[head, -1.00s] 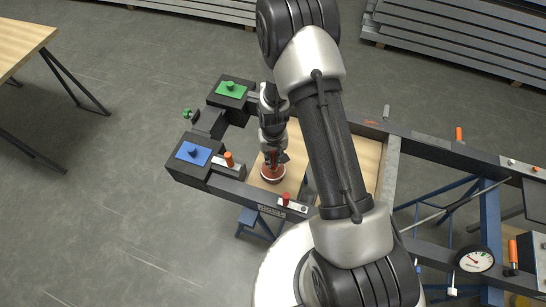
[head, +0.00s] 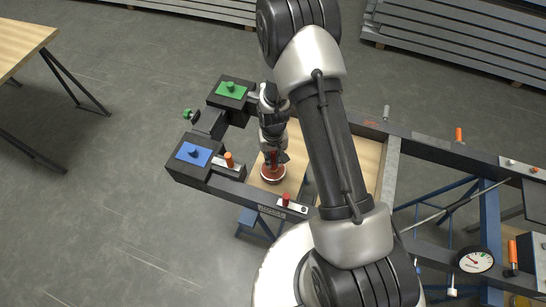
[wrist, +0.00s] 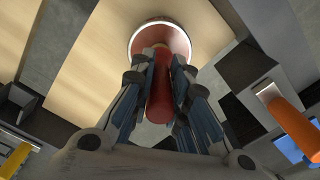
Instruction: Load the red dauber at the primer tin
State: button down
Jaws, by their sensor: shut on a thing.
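My gripper (head: 273,155) is shut on the red dauber (wrist: 159,95), whose red handle shows between the fingers in the wrist view. The round primer tin (head: 272,179), with a pale rim and red-brown contents, stands on the wooden board. It also shows in the wrist view (wrist: 178,38). The dauber's far end lies over the tin's opening in both views. I cannot tell whether it touches the primer.
The tin's wooden board (head: 296,165) lies inside a dark frame (head: 235,190). Blue (head: 194,153) and green (head: 231,90) knobbed plates sit on the corner blocks. An orange peg (head: 229,159) and a red peg (head: 286,199) stand on the near rail.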

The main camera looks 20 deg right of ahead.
jog(key=shift+r+p, duration=1.85)
jog(key=shift+r, duration=1.4)
notch_tip(320, 180, up, 7)
jog(key=p, duration=0.3)
send_over(275, 169)
jog(key=w, duration=0.2)
jog(key=shift+a+f, duration=0.1)
jog(key=shift+r+b, duration=0.3)
jog(key=shift+b, duration=1.45)
jog(key=r+b, duration=0.1)
jog(key=b, duration=0.1)
jog(key=s+r+n+b, duration=0.1)
jog(key=b, duration=0.1)
jog(key=s+r+b, duration=0.1)
jog(key=b, duration=0.1)
jog(key=shift+r+b, duration=0.2)
jog(key=shift+b, duration=0.2)
